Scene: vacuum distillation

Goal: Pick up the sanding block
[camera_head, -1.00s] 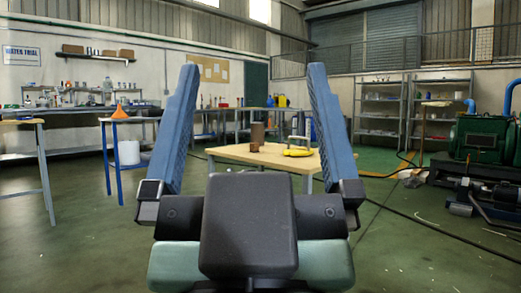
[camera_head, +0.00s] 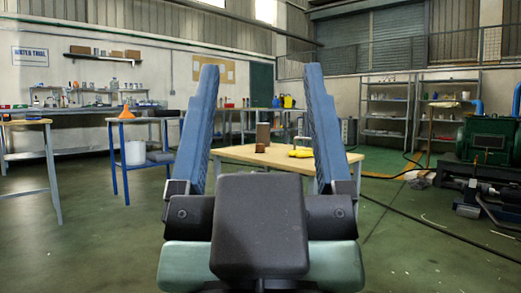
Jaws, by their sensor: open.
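My gripper (camera_head: 257,72) is open and empty, with its two blue fingers pointing up and away in the head view. Between and beyond the fingers stands a wooden-topped table (camera_head: 235,154). On it are a brown cylinder (camera_head: 262,134), a yellow object (camera_head: 301,152) and a thin pale frame-like object by the right finger, partly hidden. I cannot make out a sanding block for certain; the things on the table are small and far off. The gripper is well apart from the table.
Another table (camera_head: 50,165) is at the far left. Green machinery (camera_head: 487,142) and a floor cable are at right. Open green floor lies between.

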